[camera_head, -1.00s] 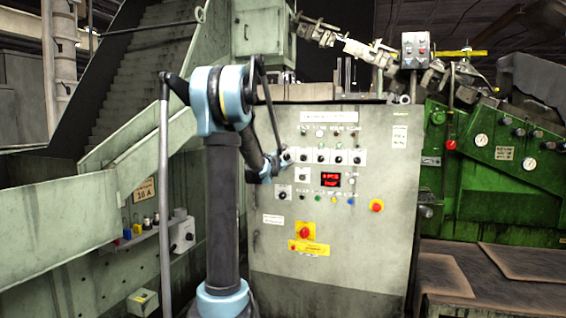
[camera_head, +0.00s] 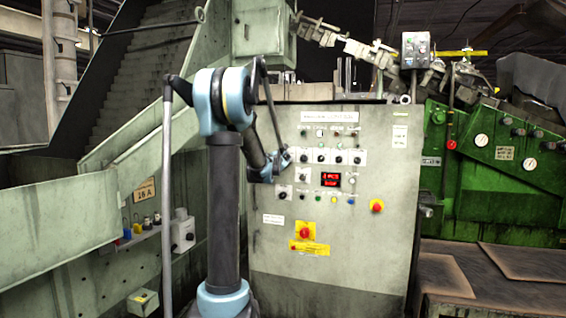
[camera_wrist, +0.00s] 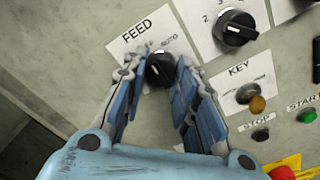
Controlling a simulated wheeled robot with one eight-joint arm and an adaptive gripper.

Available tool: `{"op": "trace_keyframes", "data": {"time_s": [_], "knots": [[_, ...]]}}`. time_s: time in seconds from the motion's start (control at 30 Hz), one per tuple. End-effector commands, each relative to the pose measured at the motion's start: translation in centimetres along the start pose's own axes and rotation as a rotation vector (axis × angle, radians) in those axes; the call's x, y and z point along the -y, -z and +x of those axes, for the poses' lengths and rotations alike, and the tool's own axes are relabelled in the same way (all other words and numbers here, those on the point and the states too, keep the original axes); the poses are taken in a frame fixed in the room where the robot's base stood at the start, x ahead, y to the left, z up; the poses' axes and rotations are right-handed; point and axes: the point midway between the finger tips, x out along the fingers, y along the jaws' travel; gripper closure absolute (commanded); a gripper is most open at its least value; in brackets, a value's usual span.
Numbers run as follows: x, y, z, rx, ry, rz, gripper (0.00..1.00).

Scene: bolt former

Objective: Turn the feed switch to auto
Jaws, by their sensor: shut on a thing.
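The feed switch (camera_wrist: 158,70) is a black rotary knob on a white plate marked FEED, with AUTO at its upper right in the wrist view. A pale mark shows at the knob's upper edge; its exact setting is hard to read. My gripper (camera_wrist: 160,84) has its blue-grey fingers closed on both sides of the knob. In the head view my gripper (camera_head: 284,158) is against the upper left of the grey control panel (camera_head: 345,270) and hides the switch.
A numbered selector knob (camera_wrist: 236,30) is right of the feed switch, with a key switch (camera_wrist: 250,95) below it. The stop button (camera_wrist: 261,134) and green start button (camera_wrist: 306,115) lie lower.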

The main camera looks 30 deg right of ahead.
Motion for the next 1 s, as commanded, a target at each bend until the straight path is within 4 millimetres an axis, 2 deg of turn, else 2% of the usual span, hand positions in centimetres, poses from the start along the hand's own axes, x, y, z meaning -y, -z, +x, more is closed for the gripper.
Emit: {"op": "trace_keyframes", "data": {"time_s": [0.27,1.0], "knots": [[0.09,-0.08,0.06,0.001,0.001,0.109,0.97],[0.18,-0.19,0.05,0.004,0.002,0.676,0.97]]}}
